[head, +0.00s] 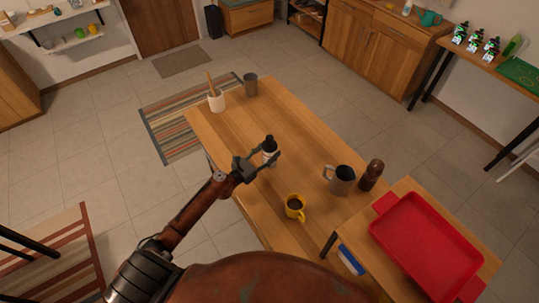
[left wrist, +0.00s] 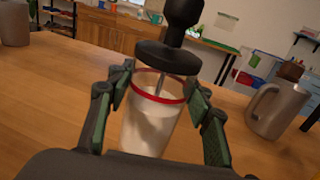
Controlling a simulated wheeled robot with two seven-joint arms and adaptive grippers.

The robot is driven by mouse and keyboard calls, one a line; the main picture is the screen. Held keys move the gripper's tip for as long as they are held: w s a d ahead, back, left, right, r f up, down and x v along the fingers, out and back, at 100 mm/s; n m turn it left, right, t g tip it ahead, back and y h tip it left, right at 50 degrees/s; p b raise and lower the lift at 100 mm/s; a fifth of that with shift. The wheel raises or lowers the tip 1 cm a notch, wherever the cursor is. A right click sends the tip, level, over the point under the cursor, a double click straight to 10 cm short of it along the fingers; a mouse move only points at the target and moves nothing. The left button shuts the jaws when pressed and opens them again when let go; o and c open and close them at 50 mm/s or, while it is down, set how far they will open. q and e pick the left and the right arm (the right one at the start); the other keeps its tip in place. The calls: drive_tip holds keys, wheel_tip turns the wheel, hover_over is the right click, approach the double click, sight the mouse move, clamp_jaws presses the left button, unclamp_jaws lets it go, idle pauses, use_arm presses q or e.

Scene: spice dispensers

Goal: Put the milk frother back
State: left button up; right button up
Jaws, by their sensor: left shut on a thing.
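The milk frother has a black handle and a black disc, with a thin metal shaft below the disc, in the left wrist view (left wrist: 172,54). The shaft reaches into a clear, whitish cup (left wrist: 150,130) with a red rim. In the head view the frother's black top (head: 269,141) shows above the pale cup (head: 268,157). The exact contact is hard to tell. The frother looks upright over the wooden table (head: 235,125). My right gripper is not in view.
A yellow mug (head: 293,209), a grey mug (head: 341,186) and a brown mill (head: 371,176) stand to the right. A white pot (head: 216,103) and a grey cup (head: 250,86) stand at the far end. The table's middle is clear.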

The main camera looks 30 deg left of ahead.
use_arm(q)
drive_tip(key=shift+f, duration=0.7)
drive_tip(key=shift+r, duration=0.15)
drive_tip(key=o, duration=1.4)
drive_tip(key=shift+f, duration=0.2)
drive_tip(key=shift+r, duration=0.25)
drive_tip(key=v, duration=1.2)
drive_tip(key=shift+b, duration=0.4)
